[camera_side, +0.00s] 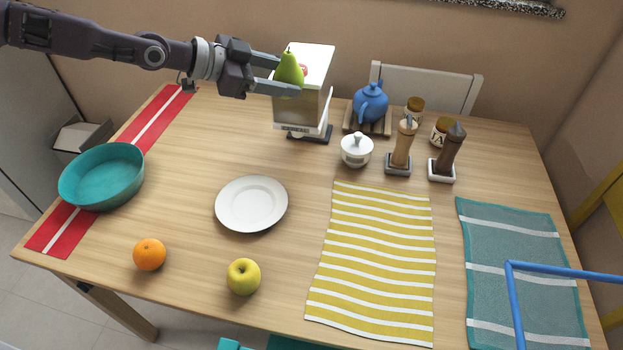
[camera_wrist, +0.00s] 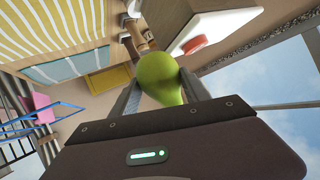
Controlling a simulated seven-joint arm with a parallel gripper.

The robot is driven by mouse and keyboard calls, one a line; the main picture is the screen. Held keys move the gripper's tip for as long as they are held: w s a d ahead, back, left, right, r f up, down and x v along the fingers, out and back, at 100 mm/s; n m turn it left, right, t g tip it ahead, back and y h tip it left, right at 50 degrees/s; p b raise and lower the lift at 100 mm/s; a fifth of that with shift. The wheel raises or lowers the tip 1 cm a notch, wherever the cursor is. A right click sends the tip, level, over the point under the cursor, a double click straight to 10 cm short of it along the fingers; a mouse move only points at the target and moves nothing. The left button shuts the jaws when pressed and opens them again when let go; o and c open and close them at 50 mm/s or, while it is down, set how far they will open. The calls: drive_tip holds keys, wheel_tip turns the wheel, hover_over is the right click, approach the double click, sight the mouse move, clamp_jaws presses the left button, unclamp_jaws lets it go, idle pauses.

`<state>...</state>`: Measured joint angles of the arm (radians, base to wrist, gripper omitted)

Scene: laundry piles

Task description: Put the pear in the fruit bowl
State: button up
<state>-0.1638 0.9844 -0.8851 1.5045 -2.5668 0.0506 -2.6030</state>
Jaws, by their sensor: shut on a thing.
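The green pear (camera_side: 290,68) is held between the fingers of my gripper (camera_side: 275,80), high above the back of the table, in front of the white-topped box in the side view. In the wrist view the pear (camera_wrist: 160,76) sits between both fingers of my gripper (camera_wrist: 163,98), which are shut on it. The teal round bowl (camera_side: 100,203), which looks like the fruit bowl, stands at the table's left end, partly on a red striped runner. It looks empty. My gripper is up and to the right of it in the side view.
An orange (camera_side: 149,254), a yellow apple (camera_side: 243,277) and a white plate (camera_side: 251,204) lie on the table. A tall box-like appliance (camera_side: 301,105) stands at the back near my gripper. A blue teapot (camera_side: 370,103), a lidded white pot (camera_side: 356,150) and two mills (camera_side: 447,152) stand right of it.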

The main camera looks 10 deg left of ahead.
drive_tip(key=f, duration=1.8)
drive_tip(key=d+f, duration=0.1)
drive_tip(key=f, duration=0.8)
drive_tip(key=shift+f, duration=0.3)
drive_tip(key=o, duration=1.5)
drive_tip(key=shift+s+f, duration=0.1)
drive_tip(key=shift+f, duration=0.05)
drive_tip(key=v, duration=1.2)
